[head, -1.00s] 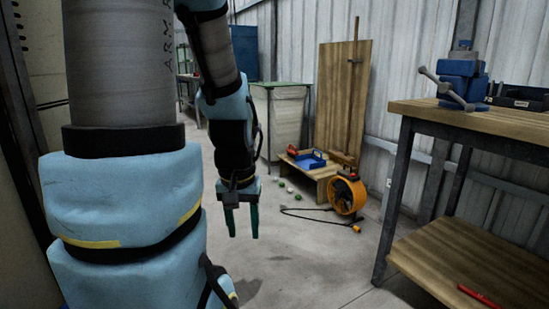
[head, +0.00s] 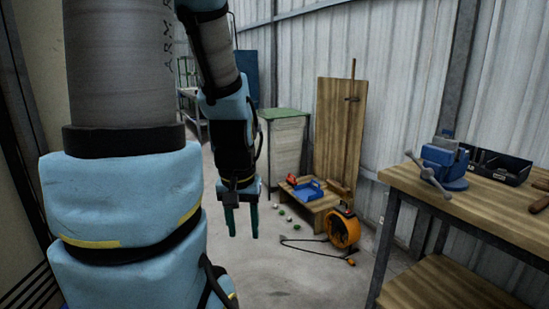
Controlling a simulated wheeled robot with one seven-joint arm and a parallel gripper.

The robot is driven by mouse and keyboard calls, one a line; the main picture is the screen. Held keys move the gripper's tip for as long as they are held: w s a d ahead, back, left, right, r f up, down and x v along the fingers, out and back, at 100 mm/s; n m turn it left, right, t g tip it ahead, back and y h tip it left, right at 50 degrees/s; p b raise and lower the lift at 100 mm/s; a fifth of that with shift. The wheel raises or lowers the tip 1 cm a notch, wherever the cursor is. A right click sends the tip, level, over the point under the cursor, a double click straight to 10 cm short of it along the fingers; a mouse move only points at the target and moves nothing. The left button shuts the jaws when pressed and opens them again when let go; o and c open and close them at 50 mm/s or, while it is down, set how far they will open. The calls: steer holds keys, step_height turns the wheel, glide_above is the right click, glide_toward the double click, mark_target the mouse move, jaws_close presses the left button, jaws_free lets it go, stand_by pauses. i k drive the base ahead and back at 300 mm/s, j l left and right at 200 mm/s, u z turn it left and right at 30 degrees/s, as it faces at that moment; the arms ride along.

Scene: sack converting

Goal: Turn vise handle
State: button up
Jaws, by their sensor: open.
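A blue vise (head: 444,163) stands on the wooden workbench (head: 478,206) at the right of the head view. Its grey metal handle (head: 427,174) slants across the vise's front, at the left of its body. My gripper (head: 240,222) hangs down near the middle of the view, with its green fingers apart and nothing between them. It is well to the left of the vise and apart from it.
An orange fan (head: 343,229) with a cable stands on the floor between my gripper and the bench. A low wooden table (head: 322,204) holds a blue tray (head: 308,189). A black bin (head: 500,165) sits behind the vise. Open concrete floor lies below my gripper.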

mark_target(427, 173)
steer(key=z, duration=0.85)
steer(key=i+l+u, duration=0.1)
steer(key=u, duration=0.35)
steer(key=i+l+u, duration=0.2)
steer(key=u, duration=0.2)
steer(key=i, duration=0.15)
